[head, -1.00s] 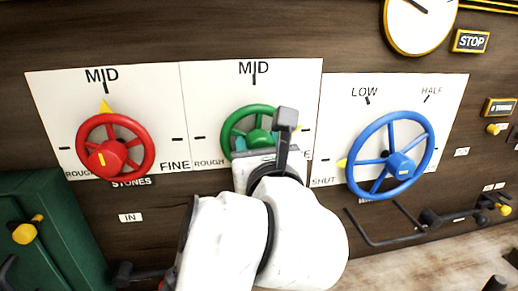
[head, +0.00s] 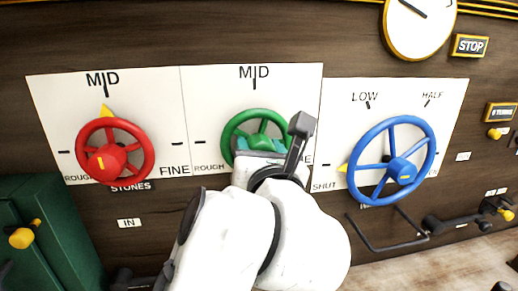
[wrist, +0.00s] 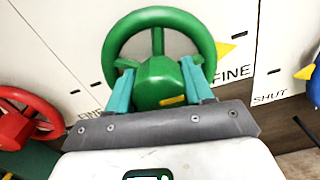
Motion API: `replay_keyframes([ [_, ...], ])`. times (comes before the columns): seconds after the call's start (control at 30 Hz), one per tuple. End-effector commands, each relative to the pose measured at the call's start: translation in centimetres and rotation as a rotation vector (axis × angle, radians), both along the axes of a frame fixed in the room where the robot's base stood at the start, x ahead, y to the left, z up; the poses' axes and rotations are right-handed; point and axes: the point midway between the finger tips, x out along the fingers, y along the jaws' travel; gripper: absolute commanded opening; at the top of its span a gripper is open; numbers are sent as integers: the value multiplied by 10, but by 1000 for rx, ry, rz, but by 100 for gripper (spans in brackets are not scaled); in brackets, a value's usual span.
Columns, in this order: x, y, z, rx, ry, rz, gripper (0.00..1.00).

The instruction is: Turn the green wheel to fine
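The green wheel (head: 235,131) sits on the middle white dial panel, between ROUGH at left and FINE at right. In the wrist view its rim (wrist: 152,17) and hub (wrist: 160,88) show clearly. Its yellow pointer (wrist: 224,48) points right, just above the word FINE; the exact mark beside it cannot be made out. My gripper (wrist: 160,75) is at the hub, one teal finger on each side with no clear gap, so it looks shut on the wheel. In the head view my gripper (head: 261,148) covers the wheel's lower part, and my wrist hides the pointer.
A red wheel (head: 133,131) with its pointer at MID is on the left. A blue wheel (head: 426,142) with its pointer near SHUT is close on the right. A bent black bar (head: 375,241) sticks out below it. A green box (head: 55,225) stands at lower left.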

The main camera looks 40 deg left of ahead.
Motion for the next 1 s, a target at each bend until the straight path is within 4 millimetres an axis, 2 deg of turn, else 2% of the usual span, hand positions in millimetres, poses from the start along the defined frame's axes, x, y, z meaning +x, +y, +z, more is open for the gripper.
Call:
replay_keyframes([
  [0.03,0,0,-6,-9,8,1,55],
  [0.27,0,0,-3,-4,4,1,76],
  [0.63,-7,-7,-2,-1,0,0,76],
  [1.0,-50,-56,-4,-1,1,0,76],
])
